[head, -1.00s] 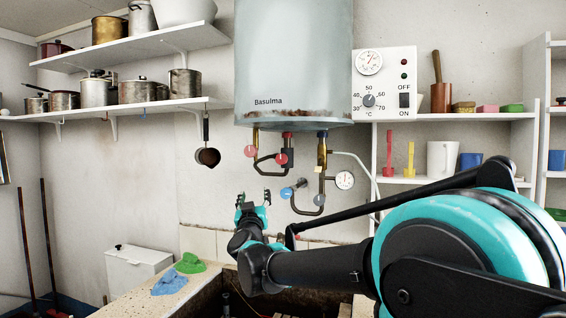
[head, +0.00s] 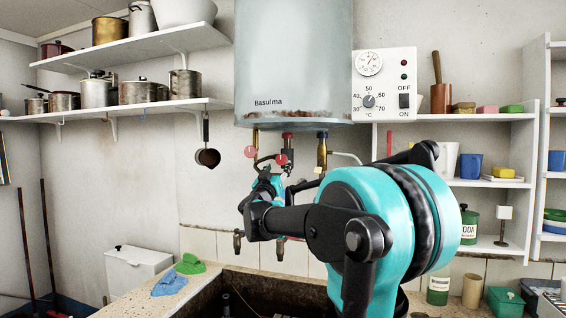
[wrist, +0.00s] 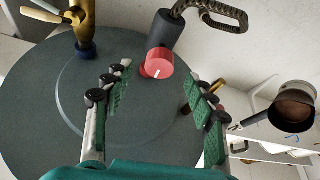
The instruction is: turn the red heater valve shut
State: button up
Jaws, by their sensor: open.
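The heater (head: 293,60) hangs on the wall, with pipes and valves under it. Two round red knobs show in the head view: a left one (head: 250,151) by a brass pipe and a right one (head: 282,158) on the dark middle fitting. My gripper (head: 267,168) is just below them. In the wrist view, a red knob (wrist: 158,65) with a white mark sits on a dark fitting. My gripper (wrist: 160,95) is open there, its green-padded fingers on either side of the line to that knob. The knob looks beyond the fingertips; contact cannot be told.
A brass pipe with a blue collar (wrist: 86,48) is at the wrist view's upper left. A brass fitting (wrist: 190,92) is close to the right finger. A hanging pan (head: 207,158) is left of the heater. The stone trough (head: 275,290) is below my arm.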

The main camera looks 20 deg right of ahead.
aim_at(281, 162)
jog(key=x, duration=0.6)
jog(key=shift+w+d+r, duration=0.1)
jog(key=shift+w+d, duration=0.05)
jog(key=shift+w, duration=0.05)
jog(key=c, duration=1.2)
jog(key=shift+o, duration=0.2)
